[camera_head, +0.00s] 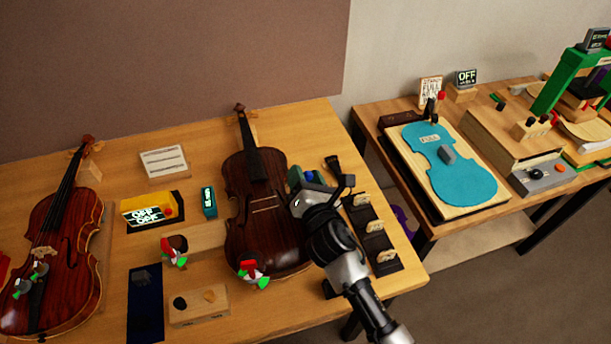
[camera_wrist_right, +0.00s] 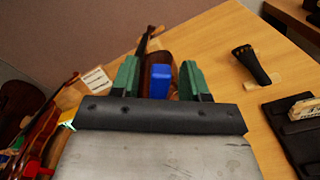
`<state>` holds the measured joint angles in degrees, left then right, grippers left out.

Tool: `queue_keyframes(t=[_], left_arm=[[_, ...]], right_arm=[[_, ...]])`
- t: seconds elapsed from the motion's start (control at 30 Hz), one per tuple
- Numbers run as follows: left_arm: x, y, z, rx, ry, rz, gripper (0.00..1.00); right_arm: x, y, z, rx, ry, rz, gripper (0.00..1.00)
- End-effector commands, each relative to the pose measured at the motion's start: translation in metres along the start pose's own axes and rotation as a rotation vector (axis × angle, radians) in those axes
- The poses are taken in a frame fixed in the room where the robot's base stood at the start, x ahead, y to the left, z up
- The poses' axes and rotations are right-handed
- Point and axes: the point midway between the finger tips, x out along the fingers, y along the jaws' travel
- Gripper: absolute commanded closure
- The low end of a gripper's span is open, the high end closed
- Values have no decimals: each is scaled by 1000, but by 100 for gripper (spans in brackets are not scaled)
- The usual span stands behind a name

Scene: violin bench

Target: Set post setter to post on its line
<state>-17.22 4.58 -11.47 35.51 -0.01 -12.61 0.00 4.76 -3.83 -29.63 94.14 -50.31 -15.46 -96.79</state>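My right gripper (camera_head: 304,180) reaches in from the lower right, beside the upper right edge of the middle violin (camera_head: 262,232). That violin lies face up without visible strings and has pale short marks across its top. In the right wrist view, the green fingers of my right gripper (camera_wrist_right: 160,78) stand apart, with a blue block (camera_wrist_right: 160,82) between them and a gap visible on each side. This blue block (camera_head: 314,177) may be the post setter; its lower part is hidden. I cannot make out the sound post. My left gripper is not in view.
A strung violin (camera_head: 60,250) lies at left. A yellow box with displays (camera_head: 150,208), a wooden block with knobs (camera_head: 198,307) and a dark rack (camera_head: 374,238) share the bench. A second table holds a blue violin-shaped plate (camera_head: 447,172). Some bare bench lies behind the violins.

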Motion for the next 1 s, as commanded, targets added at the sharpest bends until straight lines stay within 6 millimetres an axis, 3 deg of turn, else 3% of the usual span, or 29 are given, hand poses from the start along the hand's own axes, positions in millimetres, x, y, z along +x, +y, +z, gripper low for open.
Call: queue_keyframes(t=[0.37,0.8,1.0], left_arm=[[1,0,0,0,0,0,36],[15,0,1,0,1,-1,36],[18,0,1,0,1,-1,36]], right_arm=[[-8,0,0,0,-1,0,55],[-90,-1,-2,1,1,0,55],[-107,-1,-1,1,0,-1,55]])
